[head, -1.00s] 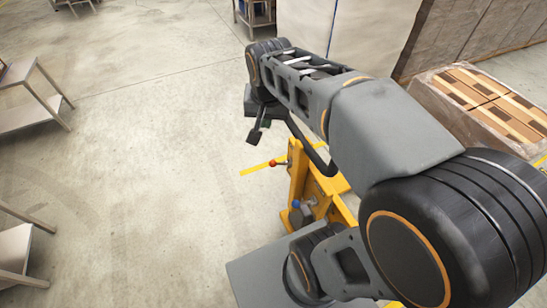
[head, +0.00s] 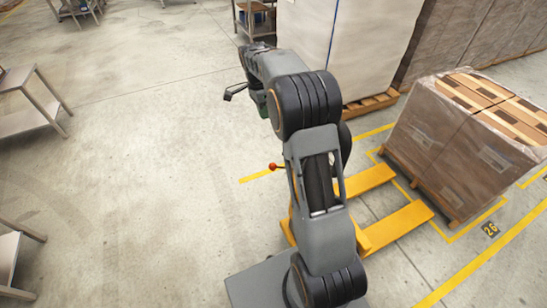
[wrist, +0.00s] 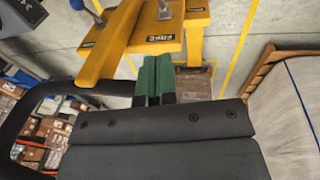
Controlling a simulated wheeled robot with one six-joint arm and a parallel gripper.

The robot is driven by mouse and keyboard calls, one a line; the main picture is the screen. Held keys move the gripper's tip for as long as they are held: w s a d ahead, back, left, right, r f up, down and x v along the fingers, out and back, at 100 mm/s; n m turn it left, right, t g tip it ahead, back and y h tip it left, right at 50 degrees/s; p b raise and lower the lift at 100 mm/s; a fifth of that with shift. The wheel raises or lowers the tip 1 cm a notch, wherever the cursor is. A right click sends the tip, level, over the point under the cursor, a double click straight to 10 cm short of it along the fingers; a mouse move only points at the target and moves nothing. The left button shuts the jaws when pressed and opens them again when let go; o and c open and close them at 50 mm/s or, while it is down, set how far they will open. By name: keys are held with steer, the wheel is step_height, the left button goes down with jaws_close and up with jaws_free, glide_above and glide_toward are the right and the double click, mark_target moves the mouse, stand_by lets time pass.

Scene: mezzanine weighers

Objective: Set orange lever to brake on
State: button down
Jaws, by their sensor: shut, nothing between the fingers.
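The orange lever shows in the head view as a small orange-red ball knob (head: 273,166) on a short rod that runs right toward the yellow pallet truck (head: 409,227). My arm hides the rod's base and most of the truck's upright. The wrist view shows the truck's yellow frame (wrist: 112,38) with a plate marked FREE, a blue knob (wrist: 76,4) and a grey post; I cannot make out the orange knob there. My gripper (wrist: 155,78) has its green fingers shut and empty, in front of the yellow frame. In the head view the arm's end is above the knob in the picture.
A wrapped pallet of boxes (head: 470,150) stands right of the forks. A tall white wrapped load (head: 335,45) is behind. Steel tables (head: 28,112) stand at the left. Open concrete floor lies between. A black loop (wrist: 30,110) shows at left in the wrist view.

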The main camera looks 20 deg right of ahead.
steer(key=s+f, duration=0.1)
steer(key=f, duration=0.9)
steer(key=s+d+f+p, duration=0.1)
steer(key=s+f, duration=0.1)
steer(key=f, duration=0.7)
steer(key=shift+s+d+f, duration=0.15)
steer(key=shift+d+f, duration=0.15)
steer(key=shift+f, duration=0.05)
steer(key=shift+f, duration=0.1)
steer(key=shift+a+f+h+b, duration=0.5)
steer(key=shift+h+b, duration=0.1)
steer(key=shift+b, duration=0.5)
steer(key=a+f+m+h+b, duration=0.1)
steer(key=a+f+h+b, duration=0.2)
steer(key=f+h+b, duration=0.6)
steer(key=f+b, duration=0.1)
steer(key=b, duration=1.6)
steer(key=shift+f+g+h+b, duration=0.25)
steer(key=shift+g+h+b, duration=0.05)
steer(key=shift+h, duration=0.1)
